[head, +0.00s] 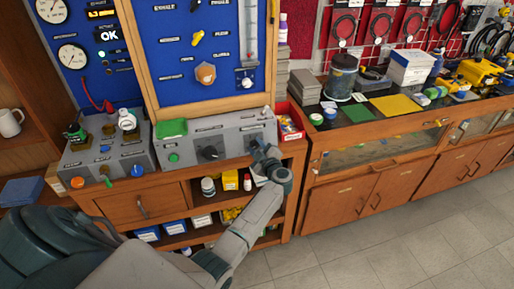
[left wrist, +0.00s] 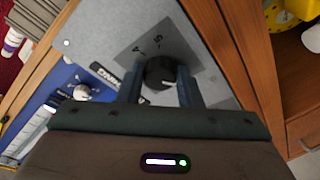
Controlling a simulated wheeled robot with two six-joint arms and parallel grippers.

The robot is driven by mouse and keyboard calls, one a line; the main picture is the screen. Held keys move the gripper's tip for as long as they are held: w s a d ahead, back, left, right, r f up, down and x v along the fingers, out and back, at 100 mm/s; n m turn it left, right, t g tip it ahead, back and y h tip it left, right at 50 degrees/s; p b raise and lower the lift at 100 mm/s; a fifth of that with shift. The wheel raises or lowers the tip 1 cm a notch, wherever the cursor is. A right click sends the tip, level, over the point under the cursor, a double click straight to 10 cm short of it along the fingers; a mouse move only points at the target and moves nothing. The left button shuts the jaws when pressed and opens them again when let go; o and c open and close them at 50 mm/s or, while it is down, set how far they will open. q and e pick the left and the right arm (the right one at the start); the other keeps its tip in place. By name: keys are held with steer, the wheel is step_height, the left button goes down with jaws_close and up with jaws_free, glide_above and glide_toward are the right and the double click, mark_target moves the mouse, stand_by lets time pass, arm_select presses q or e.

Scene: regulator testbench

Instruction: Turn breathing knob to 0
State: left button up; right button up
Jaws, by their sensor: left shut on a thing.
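My left gripper (head: 262,152) reaches the right end of the grey control box (head: 233,137) under the blue panel. In the head view my gripper hides this knob. Another black knob (head: 210,153) is further left on the box. My right gripper is not in view.
A red bin (head: 290,122) stands just right of the box. A wooden shelf with bottles and small boxes is below.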

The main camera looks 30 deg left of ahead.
arm_select(q)
steer(key=o, duration=1)
steer(key=shift+s+d, duration=0.1)
steer(key=shift+d, duration=0.15)
steer(key=b+v, duration=0.2)
steer(key=v, duration=0.8)
steer(key=shift+s+d+b, duration=0.1)
steer(key=shift+d+b, duration=0.05)
steer(key=shift+b, duration=0.2)
